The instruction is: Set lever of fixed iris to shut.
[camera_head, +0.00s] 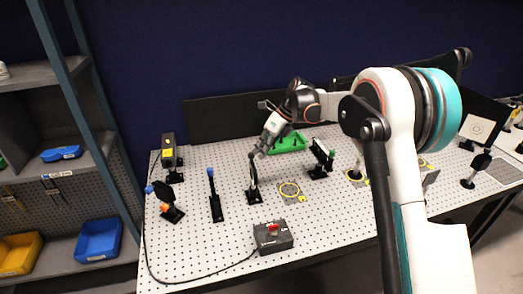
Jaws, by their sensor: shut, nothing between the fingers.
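My gripper (257,153) points down and left over the perforated board, with its fingers shut and empty. Its tips are at the top of a slim black post mount (252,193). This mount may be the fixed iris, but its top is partly hidden by my gripper and no lever can be made out. I cannot tell whether the fingertips touch it or are just in front of or behind it. The lever's setting cannot be read at this size.
A blue-topped post (214,190) and a black mount with blue and orange parts (166,202) stand left. A green tray (289,143) lies behind.

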